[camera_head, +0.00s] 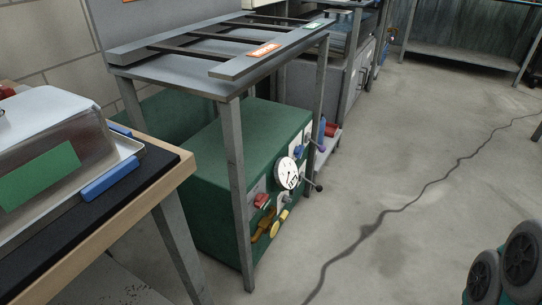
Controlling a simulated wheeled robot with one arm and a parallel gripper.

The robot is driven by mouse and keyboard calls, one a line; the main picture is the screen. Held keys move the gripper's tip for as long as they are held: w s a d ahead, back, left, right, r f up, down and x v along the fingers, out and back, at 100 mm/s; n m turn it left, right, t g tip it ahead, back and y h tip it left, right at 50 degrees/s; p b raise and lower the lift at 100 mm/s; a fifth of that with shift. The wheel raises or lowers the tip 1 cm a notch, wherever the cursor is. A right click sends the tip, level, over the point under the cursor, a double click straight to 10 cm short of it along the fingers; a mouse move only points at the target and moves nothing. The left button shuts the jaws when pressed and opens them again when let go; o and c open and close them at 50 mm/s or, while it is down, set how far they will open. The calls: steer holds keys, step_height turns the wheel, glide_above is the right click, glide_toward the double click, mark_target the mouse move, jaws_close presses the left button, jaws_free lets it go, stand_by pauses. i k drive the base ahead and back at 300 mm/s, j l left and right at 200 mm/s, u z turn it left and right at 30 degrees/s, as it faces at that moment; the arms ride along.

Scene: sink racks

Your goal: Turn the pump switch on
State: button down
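A green box-shaped unit (213,167) stands on the floor under a grey metal table. Its front panel faces right and carries a white round dial (287,173), a small red part (261,200), yellow parts (279,224), a blue part (299,152) and a lever with a dark knob (318,187). I cannot tell which of these is the pump switch, or its position. A table leg (236,190) stands in front of part of the unit. My gripper is not in view.
The grey table (175,72) above the unit bears a rack-like frame and an orange label (263,50). A wood-edged bench (100,228) with a clear-covered tray and blue handle (110,181) fills the left. Open concrete floor (400,150) with a dark winding line lies right.

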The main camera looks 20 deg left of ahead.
mark_target(260, 200)
steer(key=u, duration=1.4)
